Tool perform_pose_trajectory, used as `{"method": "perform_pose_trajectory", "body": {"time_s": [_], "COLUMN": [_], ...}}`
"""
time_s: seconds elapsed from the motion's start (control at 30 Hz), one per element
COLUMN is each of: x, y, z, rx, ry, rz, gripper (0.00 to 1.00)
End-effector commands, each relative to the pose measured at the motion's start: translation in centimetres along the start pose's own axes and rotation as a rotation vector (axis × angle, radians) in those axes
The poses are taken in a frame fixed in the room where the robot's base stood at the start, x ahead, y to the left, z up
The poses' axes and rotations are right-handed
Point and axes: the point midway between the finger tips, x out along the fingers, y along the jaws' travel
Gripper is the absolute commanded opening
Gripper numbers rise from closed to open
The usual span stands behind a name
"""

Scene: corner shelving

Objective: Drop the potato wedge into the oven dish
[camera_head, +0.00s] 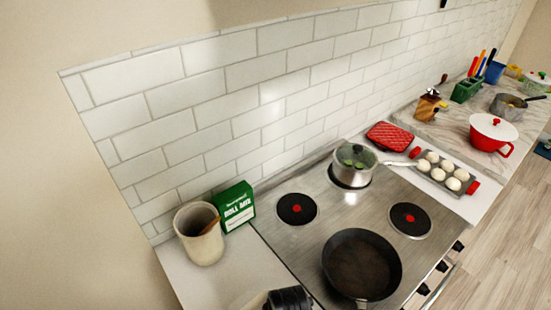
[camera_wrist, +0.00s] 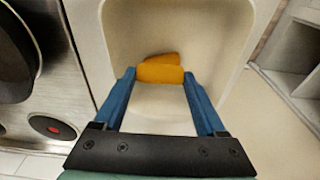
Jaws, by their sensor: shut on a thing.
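The orange potato wedge (camera_wrist: 160,74) is between the two blue fingertips of my gripper (camera_wrist: 160,76) in the wrist view. The gripper is shut on it. A darker orange piece (camera_wrist: 162,58) shows just behind the wedge; I cannot tell whether it is a second wedge or part of the same one. The cream oven dish (camera_wrist: 228,40), with raised walls and rounded corners, lies below the fingers, and the wedge appears over its inside. I cannot tell the height between them. In the head view, my dark gripper (camera_head: 288,298) shows at the bottom edge, beside a pale rim.
The stove (camera_head: 320,225) stands right of the dish, with a black frying pan (camera_head: 361,265) and a lidded pot (camera_head: 354,165). A cream crock (camera_head: 199,234) and a green box (camera_head: 234,207) stand by the wall. Farther right are an egg tray (camera_head: 444,172) and a red pot (camera_head: 491,135).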

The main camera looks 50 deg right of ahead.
Motion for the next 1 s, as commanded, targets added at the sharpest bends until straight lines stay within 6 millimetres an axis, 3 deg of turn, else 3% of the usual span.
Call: {"method": "perform_pose_trajectory", "body": {"time_s": [0.1, 0.13, 0.27, 0.67, 1.0], "x": [-0.1, -0.1, -0.1, -1.0, -7.3], "y": [0.0, 0.0, 0.0, 0.1, 0.1], "z": [0.0, 0.0, 0.0, -0.1, -0.1], "rx": [0.000, 0.000, 0.000, 0.000, 0.000], "ry": [0.000, 0.000, 0.000, 0.003, 0.006], "rz": [0.000, 0.000, 0.000, 0.001, 0.002], "gripper": [0.22, 0.77, 1.00, 1.00, 1.00]}}
